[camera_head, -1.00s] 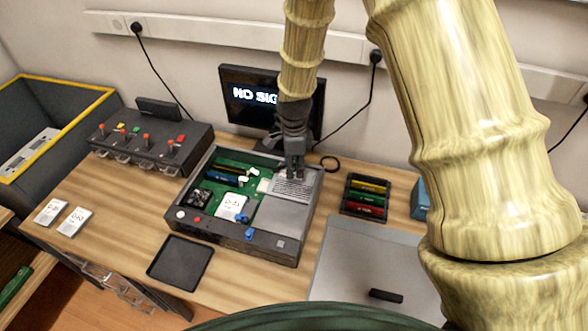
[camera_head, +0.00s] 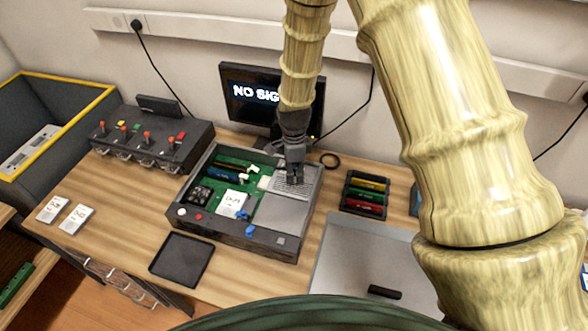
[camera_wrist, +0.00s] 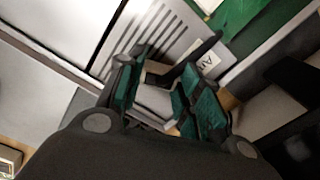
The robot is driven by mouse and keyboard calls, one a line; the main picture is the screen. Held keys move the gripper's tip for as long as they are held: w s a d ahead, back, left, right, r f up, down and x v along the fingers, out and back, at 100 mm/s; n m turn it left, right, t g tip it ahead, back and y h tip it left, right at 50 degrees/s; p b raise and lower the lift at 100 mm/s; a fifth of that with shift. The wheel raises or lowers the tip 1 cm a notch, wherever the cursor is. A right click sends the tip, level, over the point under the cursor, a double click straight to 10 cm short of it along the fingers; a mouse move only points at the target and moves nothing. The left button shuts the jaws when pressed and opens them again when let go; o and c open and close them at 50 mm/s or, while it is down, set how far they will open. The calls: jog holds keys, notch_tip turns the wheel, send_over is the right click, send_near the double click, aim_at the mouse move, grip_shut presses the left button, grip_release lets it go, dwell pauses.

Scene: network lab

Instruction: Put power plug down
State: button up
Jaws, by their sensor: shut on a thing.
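My gripper (camera_head: 294,178) points down at the rear right of the open computer case (camera_head: 245,251), low over the slotted grey metal power supply cover (camera_head: 287,189). In the wrist view, my gripper (camera_wrist: 160,84) has its green-padded fingers closed around a small dark piece (camera_wrist: 188,68), which looks like the power plug. The fingers and palm hide much of it. I cannot tell whether it touches the slotted cover (camera_wrist: 160,30). In the head view the held piece is too small and covered to make out.
A monitor (camera_head: 243,105) stands close behind my gripper. A black tray (camera_head: 181,260) lies in front; a switch box (camera_head: 150,146) stands left. Bare wood (camera_head: 110,235) shows front left.

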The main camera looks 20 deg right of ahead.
jog(key=o, duration=0.9)
jog(key=shift+r+p, duration=0.3)
jog(key=shift+r, duration=0.4)
jog(key=shift+r+b, duration=2)
jog(key=shift+r, duration=3.8)
jog(key=shift+r, duration=0.1)
